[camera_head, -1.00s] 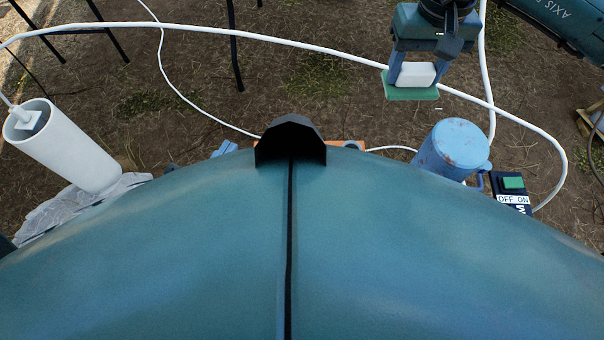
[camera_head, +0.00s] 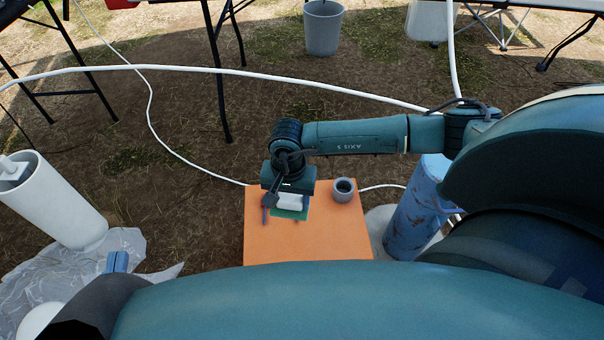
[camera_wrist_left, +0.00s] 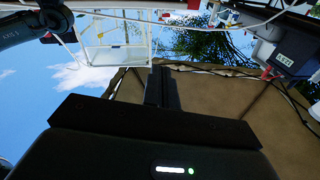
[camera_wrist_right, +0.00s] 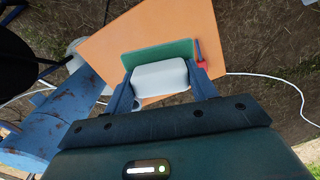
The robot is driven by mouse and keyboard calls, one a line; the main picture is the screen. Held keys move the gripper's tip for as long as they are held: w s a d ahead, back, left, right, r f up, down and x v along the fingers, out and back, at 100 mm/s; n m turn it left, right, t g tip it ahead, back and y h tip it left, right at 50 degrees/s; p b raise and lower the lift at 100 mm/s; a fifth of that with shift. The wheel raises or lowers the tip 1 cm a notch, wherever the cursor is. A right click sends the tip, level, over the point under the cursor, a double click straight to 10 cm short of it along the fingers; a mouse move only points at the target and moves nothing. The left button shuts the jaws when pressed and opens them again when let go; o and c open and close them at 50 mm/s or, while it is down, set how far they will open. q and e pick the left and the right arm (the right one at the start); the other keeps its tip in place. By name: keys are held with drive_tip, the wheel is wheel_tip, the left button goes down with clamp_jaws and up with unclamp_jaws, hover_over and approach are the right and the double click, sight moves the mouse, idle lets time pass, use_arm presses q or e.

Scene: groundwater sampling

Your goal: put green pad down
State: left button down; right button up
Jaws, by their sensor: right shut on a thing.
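The green pad (camera_head: 289,214) is a flat green piece under a white block (camera_head: 290,201). My right gripper (camera_head: 287,200) points down and is shut on the white block, with the pad below it. In the right wrist view the fingers grip both ends of the block (camera_wrist_right: 160,76), and the green pad (camera_wrist_right: 158,54) shows behind it. They are over an orange surface (camera_head: 320,235); I cannot tell whether the pad touches it. My left gripper (camera_head: 117,262) is at the lower left, fingers together and empty. They also look shut in the left wrist view (camera_wrist_left: 161,88).
A grey cup (camera_head: 343,189) stands on the orange surface, right of my right gripper. A small red item (camera_wrist_right: 202,64) lies beside the pad. A blue cylinder (camera_head: 413,212) stands to the right. A white tube (camera_head: 50,205) and plastic sheet (camera_head: 75,275) are at left. The orange surface's front is clear.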

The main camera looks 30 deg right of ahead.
drive_tip(key=shift+m, duration=0.9)
drive_tip(key=s+f+b, duration=0.1)
drive_tip(key=f, duration=0.3)
drive_tip(key=f+b, duration=0.1)
drive_tip(key=f, duration=0.3)
drive_tip(key=s+d+f+b, duration=0.1)
drive_tip(key=f, duration=0.3)
drive_tip(key=shift+s+f, duration=0.25)
drive_tip(key=shift+s, duration=0.05)
wheel_tip(320, 180, down, 4)
drive_tip(key=shift+r+b, duration=0.2)
drive_tip(key=shift+b, duration=0.75)
drive_tip(key=shift+f, duration=0.3)
drive_tip(key=shift+r, duration=0.15)
drive_tip(key=shift+f, duration=0.25)
drive_tip(key=o, duration=1)
drive_tip(key=shift+c, duration=0.2)
use_arm(q)
drive_tip(key=shift+d+n+t+h, duration=0.3)
drive_tip(key=shift+d+t+h, duration=0.1)
drive_tip(key=shift+d+h, duration=0.35)
drive_tip(key=shift+a, duration=0.1)
